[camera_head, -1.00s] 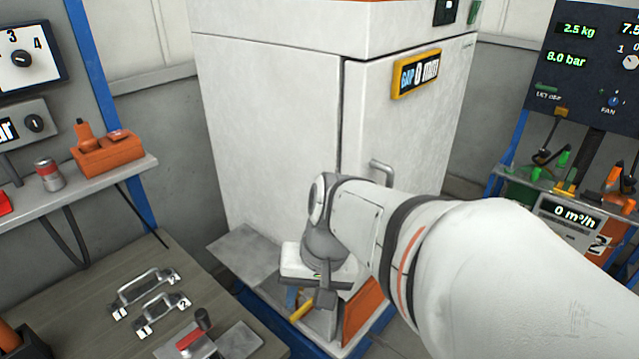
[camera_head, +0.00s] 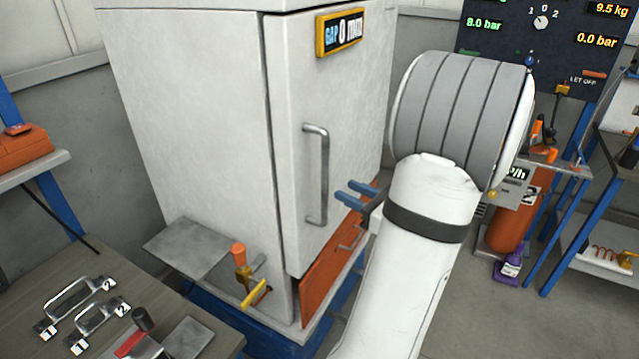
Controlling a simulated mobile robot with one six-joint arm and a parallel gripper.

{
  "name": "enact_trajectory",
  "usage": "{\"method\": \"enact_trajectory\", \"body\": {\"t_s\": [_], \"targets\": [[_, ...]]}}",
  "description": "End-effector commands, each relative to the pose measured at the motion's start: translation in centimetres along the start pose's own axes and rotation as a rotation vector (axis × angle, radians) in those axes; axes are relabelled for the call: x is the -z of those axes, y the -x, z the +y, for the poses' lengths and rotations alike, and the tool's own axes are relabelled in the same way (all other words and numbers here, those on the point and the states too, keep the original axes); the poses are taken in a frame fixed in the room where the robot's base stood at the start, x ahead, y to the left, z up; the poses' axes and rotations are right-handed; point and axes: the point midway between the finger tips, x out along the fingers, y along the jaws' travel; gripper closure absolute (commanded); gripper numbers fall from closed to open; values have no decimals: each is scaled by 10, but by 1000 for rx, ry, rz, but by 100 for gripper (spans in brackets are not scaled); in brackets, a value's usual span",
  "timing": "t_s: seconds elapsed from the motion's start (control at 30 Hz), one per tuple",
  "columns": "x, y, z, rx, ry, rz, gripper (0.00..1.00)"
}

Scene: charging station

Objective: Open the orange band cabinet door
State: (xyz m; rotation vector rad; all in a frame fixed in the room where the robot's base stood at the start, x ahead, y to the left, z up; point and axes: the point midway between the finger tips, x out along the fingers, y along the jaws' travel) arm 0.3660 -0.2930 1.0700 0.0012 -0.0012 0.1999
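The white cabinet (camera_head: 185,110) stands in the middle of the view. Its tall white door (camera_head: 290,100) appears shut and carries a vertical grey bar handle (camera_head: 318,175). Below it is an orange panel (camera_head: 322,285) with a small handle (camera_head: 350,238), partly hidden behind my arm. My gripper (camera_head: 357,194) has two blue fingers held apart with nothing seen between them. It is to the right of the bar handle's lower end, pointing left, and appears apart from it. My arm hides part of the cabinet's right side.
A yellow-framed gap display (camera_head: 341,32) is on the cabinet front. An orange-topped valve with a yellow lever (camera_head: 248,280) sits at the cabinet's lower left. A bench (camera_head: 30,300) with metal handles is at left. Racks and an orange cylinder (camera_head: 508,225) stand at right.

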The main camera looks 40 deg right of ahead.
Motion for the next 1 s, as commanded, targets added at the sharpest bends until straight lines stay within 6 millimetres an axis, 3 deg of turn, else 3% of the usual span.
{"method": "enact_trajectory", "body": {"t_s": [0.5,0.9,1.0], "targets": [[0,-67,0,-1,0,1,65],[0,-74,0,2,1,1,65],[0,-74,0,2,1,1,73]]}}
